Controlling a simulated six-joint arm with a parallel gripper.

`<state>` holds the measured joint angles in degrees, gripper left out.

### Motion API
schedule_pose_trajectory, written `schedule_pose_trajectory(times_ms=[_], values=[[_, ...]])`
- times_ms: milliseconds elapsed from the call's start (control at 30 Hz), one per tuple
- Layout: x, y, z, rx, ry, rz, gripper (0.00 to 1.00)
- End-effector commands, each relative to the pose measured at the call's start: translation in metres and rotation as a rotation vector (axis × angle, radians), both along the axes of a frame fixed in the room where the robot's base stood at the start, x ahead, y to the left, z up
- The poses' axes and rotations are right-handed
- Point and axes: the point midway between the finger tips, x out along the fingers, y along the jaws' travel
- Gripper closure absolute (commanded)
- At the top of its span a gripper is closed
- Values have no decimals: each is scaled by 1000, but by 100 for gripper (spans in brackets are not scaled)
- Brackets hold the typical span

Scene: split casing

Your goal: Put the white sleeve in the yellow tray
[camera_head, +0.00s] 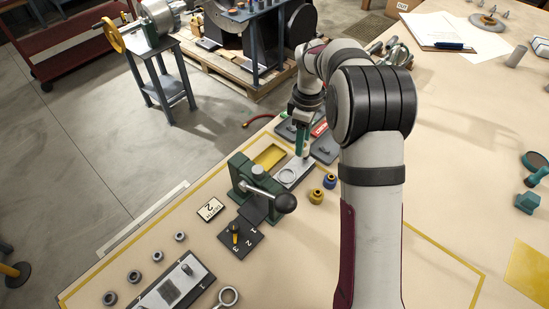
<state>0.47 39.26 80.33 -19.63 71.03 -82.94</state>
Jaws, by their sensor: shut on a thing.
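The yellow tray (270,156) lies on the bench behind the green clamp and looks empty. My gripper (303,153) points down just right of the tray, over the far end of a light grey plate (284,184). It is shut on a small pale piece that looks like the white sleeve, mostly hidden by the fingers. I cannot tell whether the piece touches the plate. A round ring shape (287,175) shows on the plate.
A green clamp (250,182) with a black-knobbed lever stands close in front of the tray. Dark plates (324,148) lie beyond my gripper. Several grey rings (134,276) lie front left.

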Motion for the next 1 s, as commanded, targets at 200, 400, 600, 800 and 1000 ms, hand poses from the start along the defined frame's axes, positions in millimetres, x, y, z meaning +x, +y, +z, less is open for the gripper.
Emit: schedule_pose_trajectory(times_ms=[200,400,600,800,1000], values=[[22,62,-37,0,2,8,100],[37,105,-65,0,1,3,100],[39,113,-86,0,3,0,100],[40,113,-110,0,-1,0,100],[40,112,-111,1,0,1,100]])
